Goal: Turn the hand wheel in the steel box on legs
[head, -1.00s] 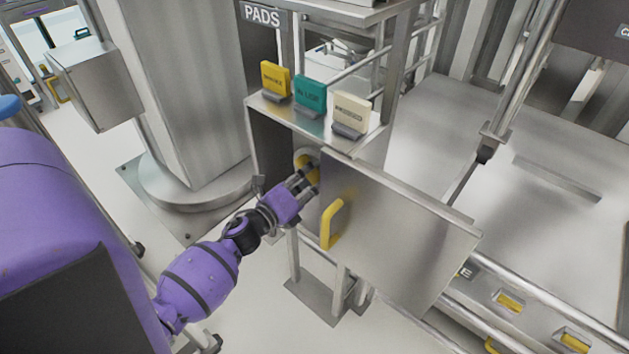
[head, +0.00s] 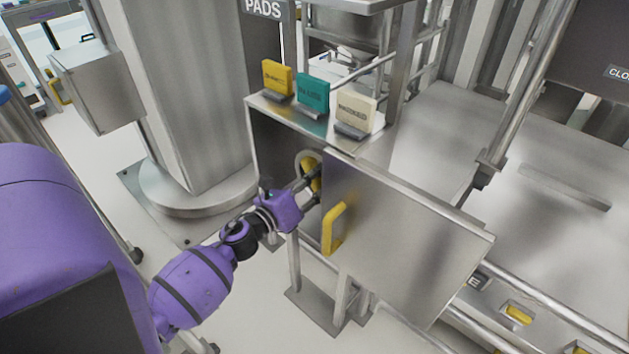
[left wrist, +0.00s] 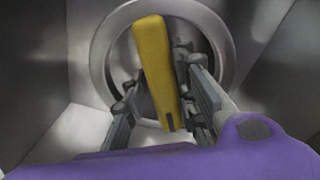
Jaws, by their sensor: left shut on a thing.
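The steel box (head: 270,140) on legs stands in the middle of the head view, its door (head: 400,240) swung open to the right with a yellow handle (head: 333,228). Inside is the hand wheel, a steel ring (left wrist: 97,60) with a yellow grip bar (left wrist: 155,70) across it. The wheel also shows in the head view, partly hidden by the fingers. My left gripper (head: 313,190) reaches into the box. In the left wrist view its fingers (left wrist: 160,100) lie on either side of the yellow bar and are shut on it. The bar leans slightly from upright. My right gripper is not in view.
Yellow, teal and cream pads (head: 312,92) stand on the box's top. The open door is close to the right of my left gripper. A thick steel column (head: 185,90) stands behind left. A steel table with rails (head: 530,150) fills the right side.

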